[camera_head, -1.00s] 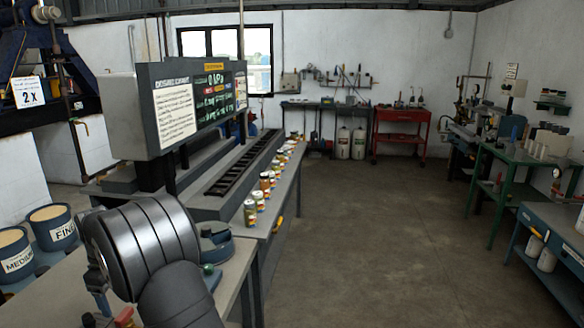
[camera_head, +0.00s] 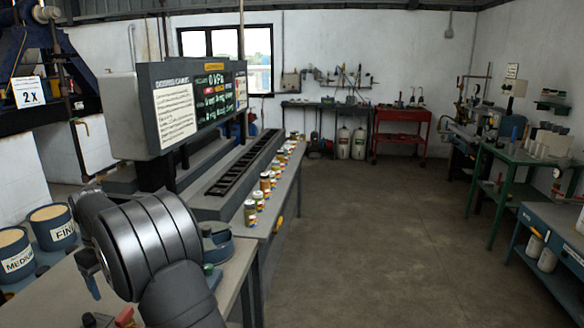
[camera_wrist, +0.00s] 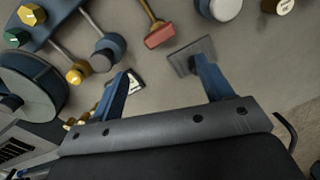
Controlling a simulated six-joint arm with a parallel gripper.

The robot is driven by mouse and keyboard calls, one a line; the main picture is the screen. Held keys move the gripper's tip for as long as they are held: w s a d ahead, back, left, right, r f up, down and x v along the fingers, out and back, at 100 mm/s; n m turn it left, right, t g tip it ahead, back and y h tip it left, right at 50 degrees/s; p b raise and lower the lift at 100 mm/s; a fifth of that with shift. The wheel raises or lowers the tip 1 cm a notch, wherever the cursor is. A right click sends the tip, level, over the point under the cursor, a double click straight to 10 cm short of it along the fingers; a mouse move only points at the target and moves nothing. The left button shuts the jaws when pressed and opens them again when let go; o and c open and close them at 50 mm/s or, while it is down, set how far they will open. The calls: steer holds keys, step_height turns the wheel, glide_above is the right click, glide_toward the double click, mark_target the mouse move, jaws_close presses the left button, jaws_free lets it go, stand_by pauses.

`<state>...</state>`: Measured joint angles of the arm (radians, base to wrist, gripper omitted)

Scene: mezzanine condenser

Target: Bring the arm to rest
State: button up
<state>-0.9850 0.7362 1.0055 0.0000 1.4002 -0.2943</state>
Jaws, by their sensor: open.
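My gripper (camera_wrist: 160,82) shows in the wrist view with two blue fingers spread apart and nothing between them. It hangs above a grey bench top (camera_wrist: 140,75). In the head view my dark, rounded arm links cover part of the front bench, and a blue part of the gripper (camera_head: 88,272) shows at their left side. The rest of the gripper is hidden behind the arm there.
A red-headed tool (camera_wrist: 160,36) lies on the bench beyond the fingers. A grey flat plate (camera_wrist: 190,58) is near the right finger. Buckets marked FINE (camera_head: 52,228) and MEDIUM (camera_head: 14,254) stand left. Several small jars (camera_head: 250,212) line the bench. The floor (camera_head: 370,230) is clear.

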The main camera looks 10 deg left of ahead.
mark_target(123, 314)
steer(key=f+m, duration=0.2)
steer(key=f, duration=0.1)
steer(key=f+m, duration=0.2)
steer(key=f, duration=0.2)
steer(key=f+m, duration=0.2)
steer(key=f, duration=0.1)
steer(key=shift+s+d+f, duration=0.25)
steer(key=shift+d+f, duration=0.05)
steer(key=shift+d, duration=0.05)
steer(key=shift+r+m, duration=0.15)
steer(key=shift+m, duration=0.25)
steer(key=shift+n, duration=0.4)
step_height(123, 314, up, 16)
steer(key=n, duration=0.9)
steer(key=shift+a+f, duration=0.15)
steer(key=shift+f, duration=0.1)
steer(key=shift+w, duration=0.1)
